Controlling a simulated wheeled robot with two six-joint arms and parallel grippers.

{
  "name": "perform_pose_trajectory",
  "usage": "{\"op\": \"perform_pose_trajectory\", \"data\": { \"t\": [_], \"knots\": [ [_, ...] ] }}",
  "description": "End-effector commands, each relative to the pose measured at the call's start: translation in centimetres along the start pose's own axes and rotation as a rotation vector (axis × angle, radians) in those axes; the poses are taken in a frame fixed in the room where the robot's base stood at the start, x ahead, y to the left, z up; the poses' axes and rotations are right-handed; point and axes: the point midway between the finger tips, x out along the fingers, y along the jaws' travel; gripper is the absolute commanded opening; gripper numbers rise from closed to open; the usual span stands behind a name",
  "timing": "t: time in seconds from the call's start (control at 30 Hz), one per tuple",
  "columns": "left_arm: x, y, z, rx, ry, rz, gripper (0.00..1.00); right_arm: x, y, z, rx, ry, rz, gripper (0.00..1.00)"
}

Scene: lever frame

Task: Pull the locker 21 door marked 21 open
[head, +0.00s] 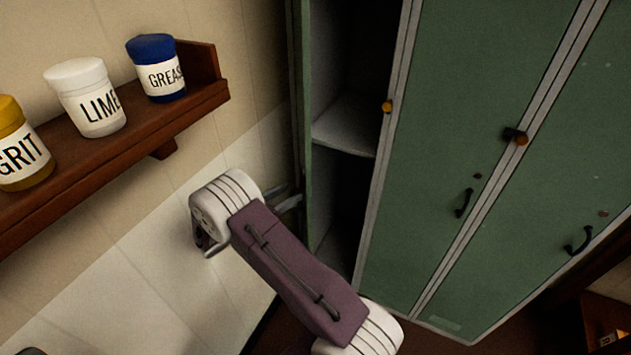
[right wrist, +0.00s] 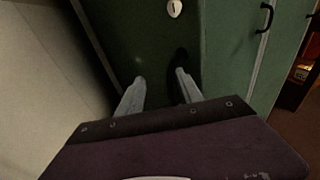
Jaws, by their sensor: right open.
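The leftmost green locker stands open in the head view, with its door (head: 307,190) swung out and seen nearly edge-on. I cannot read a number 21 on it. In the right wrist view, a green panel (right wrist: 140,40) with a pale oval fitting (right wrist: 174,8) fills the space ahead. My right gripper (head: 292,197) is left of the door edge, its fingers reaching toward it. Its fingers (right wrist: 160,78) are apart, with nothing clearly held between them. A dark shape by the right finger may be a handle or shadow; contact is unclear. My left gripper is not in view.
The open locker has a grey shelf (head: 345,125). Closed green doors (head: 440,130) with black handles (head: 464,203) stand to its right. A wooden wall shelf (head: 120,128) with several labelled jars is at upper left. The pale wall lies close on the left.

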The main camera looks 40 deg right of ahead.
Motion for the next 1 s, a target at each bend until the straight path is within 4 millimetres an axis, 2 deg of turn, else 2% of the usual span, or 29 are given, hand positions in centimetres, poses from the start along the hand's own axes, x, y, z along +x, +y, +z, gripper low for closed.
{"op": "perform_pose_trajectory", "data": {
  "t": [0.03,0.3,0.6,1.0],
  "knots": [
    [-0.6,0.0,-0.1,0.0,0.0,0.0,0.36,-0.2,-1.4,5.1,0.017,-0.137,-0.039,0.32],
    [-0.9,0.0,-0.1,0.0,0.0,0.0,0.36,0.7,-5.8,8.0,0.018,-0.137,-0.038,0.32],
    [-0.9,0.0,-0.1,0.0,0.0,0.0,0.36,1.5,-9.0,9.6,0.015,-0.132,-0.04,0.32],
    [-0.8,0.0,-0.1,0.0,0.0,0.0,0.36,1.6,-9.4,9.6,0.014,-0.13,-0.039,0.32]
  ]
}}
